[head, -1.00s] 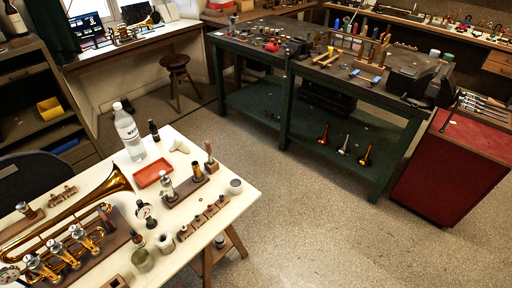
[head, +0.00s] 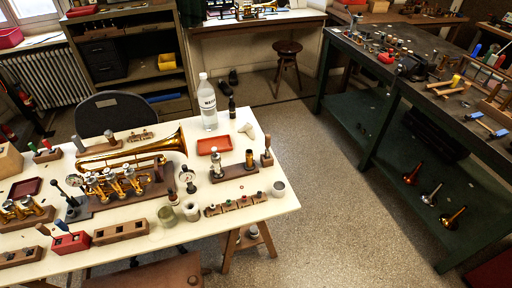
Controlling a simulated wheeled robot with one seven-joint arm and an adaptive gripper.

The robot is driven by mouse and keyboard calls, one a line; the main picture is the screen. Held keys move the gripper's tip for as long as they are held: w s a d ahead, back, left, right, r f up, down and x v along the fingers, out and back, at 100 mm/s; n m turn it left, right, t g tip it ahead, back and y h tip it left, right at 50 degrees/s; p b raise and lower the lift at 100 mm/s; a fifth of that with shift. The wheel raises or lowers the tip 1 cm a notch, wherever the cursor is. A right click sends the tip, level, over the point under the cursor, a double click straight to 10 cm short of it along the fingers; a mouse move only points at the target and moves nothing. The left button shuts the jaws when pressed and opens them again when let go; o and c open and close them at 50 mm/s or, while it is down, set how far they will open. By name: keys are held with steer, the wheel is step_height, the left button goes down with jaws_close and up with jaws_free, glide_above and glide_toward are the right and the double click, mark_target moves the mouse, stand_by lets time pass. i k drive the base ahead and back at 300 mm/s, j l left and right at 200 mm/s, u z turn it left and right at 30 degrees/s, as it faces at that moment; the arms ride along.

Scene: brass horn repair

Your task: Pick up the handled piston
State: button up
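A wooden stand (head: 234,172) on the white table holds a silver upright piston-like part (head: 216,160) and a dark, brass-banded cylinder (head: 249,158). Beside its right end stands an upright piece with a wooden handle (head: 267,154). Which of these is the handled piston I cannot tell at this size. A brass horn (head: 140,148) lies on the table to the left, with its valves (head: 110,184) in front. My gripper is not in view.
The white table (head: 290,204) is crowded: a bottle (head: 208,104), a red tray (head: 213,145), a grey cup (head: 278,189) and a low rack (head: 236,204) surround the stand. A chair (head: 108,114) is behind. Open floor (head: 330,230) lies right, before a green workbench (head: 385,150).

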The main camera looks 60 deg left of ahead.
mark_target(268, 137)
steer(key=i+j+u, duration=0.15)
steer(key=u, duration=0.25)
steer(key=i+u, duration=0.4)
steer(key=i+j+u, duration=0.1)
steer(key=u, duration=0.3)
steer(key=i+l+u, duration=0.1)
steer(key=i+u, duration=0.15)
steer(key=u, duration=0.15)
steer(key=i+l+u, duration=0.15)
steer(key=u, duration=0.25)
steer(key=i+u, duration=0.7)
steer(key=i+l+u, duration=0.2)
steer(key=u, duration=0.15)
steer(key=i, duration=0.1)
